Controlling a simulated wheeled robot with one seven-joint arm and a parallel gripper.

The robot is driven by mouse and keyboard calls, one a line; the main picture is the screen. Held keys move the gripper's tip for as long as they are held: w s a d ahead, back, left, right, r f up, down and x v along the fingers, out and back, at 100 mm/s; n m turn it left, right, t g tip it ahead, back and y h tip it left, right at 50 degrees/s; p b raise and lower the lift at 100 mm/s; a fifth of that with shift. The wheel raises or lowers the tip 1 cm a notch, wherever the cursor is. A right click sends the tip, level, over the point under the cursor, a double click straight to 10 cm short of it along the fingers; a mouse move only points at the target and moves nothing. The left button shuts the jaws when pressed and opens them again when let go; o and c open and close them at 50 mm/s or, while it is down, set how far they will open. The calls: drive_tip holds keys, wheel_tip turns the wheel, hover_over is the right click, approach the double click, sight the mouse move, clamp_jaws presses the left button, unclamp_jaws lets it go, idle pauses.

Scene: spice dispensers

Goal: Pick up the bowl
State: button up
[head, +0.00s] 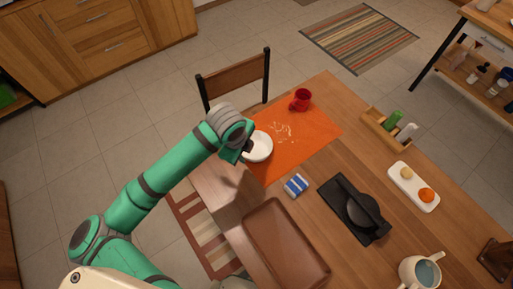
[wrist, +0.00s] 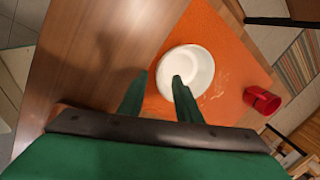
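The white bowl (head: 260,147) sits on an orange placemat (head: 302,139) near the table's edge. In the wrist view the bowl (wrist: 190,66) lies upright on the mat, with one green finger in front of its lower part. I cannot tell whether a finger touches the bowl. In the head view my gripper (head: 246,150) is at the bowl's left side, mostly hidden by the wrist.
A red mug (head: 300,100) stands on the mat's far part. A blue and white item (head: 295,186), a brown tray (head: 270,233) and a black board (head: 339,206) lie nearer. A spice caddy (head: 374,120) stands right. A chair (head: 234,77) is at the far edge.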

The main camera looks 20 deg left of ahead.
sight(246, 156)
drive_tip(key=shift+x, duration=3.3)
drive_tip(key=shift+a, duration=0.1)
clamp_jaws()
